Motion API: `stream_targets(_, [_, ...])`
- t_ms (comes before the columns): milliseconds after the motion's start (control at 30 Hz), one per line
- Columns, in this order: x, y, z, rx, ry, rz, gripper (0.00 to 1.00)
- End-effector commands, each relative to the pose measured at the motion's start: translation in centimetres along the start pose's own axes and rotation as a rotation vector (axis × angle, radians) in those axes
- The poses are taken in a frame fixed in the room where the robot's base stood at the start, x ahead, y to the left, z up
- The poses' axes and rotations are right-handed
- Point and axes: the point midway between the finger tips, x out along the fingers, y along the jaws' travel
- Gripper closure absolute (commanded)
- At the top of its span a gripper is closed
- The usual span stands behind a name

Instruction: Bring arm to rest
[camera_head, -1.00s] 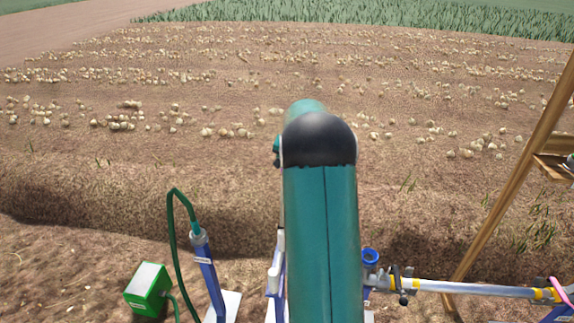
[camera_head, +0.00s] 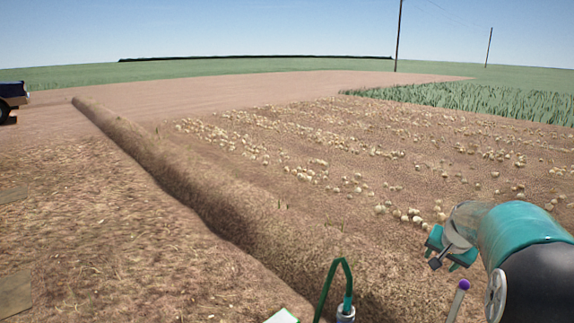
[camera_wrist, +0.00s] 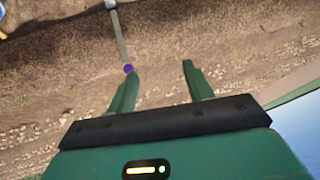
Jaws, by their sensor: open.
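My arm reaches in from the right edge of the head view, with my gripper (camera_head: 448,258) at its end, low over the soil. In the wrist view my gripper (camera_wrist: 160,70) has its two green fingers spread apart. Only bare soil and scattered onions show between them, so it is empty. A grey rod with a purple tip (camera_wrist: 128,69) appears beside the left fingertip; I cannot tell whether they touch. A purple-tipped rod (camera_head: 464,286) also shows just below my gripper in the head view.
A soil ridge (camera_head: 190,180) runs diagonally beside rows of onions (camera_head: 310,172). A dark vehicle (camera_head: 12,97) stands far left. The ground at left is mostly open.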

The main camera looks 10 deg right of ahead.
Motion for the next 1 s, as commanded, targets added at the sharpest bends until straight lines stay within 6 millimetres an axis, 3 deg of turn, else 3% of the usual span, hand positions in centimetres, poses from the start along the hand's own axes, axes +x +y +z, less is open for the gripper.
stream_targets(33, [-2.1, -1.7, 1.6, -0.041, -0.002, -0.014, 0.49])
stream_targets(200, [-7.8, -5.7, 7.3, -0.179, -0.022, -0.049, 0.49])
stream_targets(400, [-13.6, -8.1, 14.9, -0.341, -0.041, -0.088, 0.49])
stream_targets(567, [-17.3, -8.5, 21.1, -0.47, -0.052, -0.115, 0.49])
stream_targets(800, [-21.0, -6.8, 30.1, -0.659, -0.059, -0.15, 0.49])
stream_targets(1000, [-21.9, -5.1, 34.3, -0.754, -0.062, -0.164, 0.49])
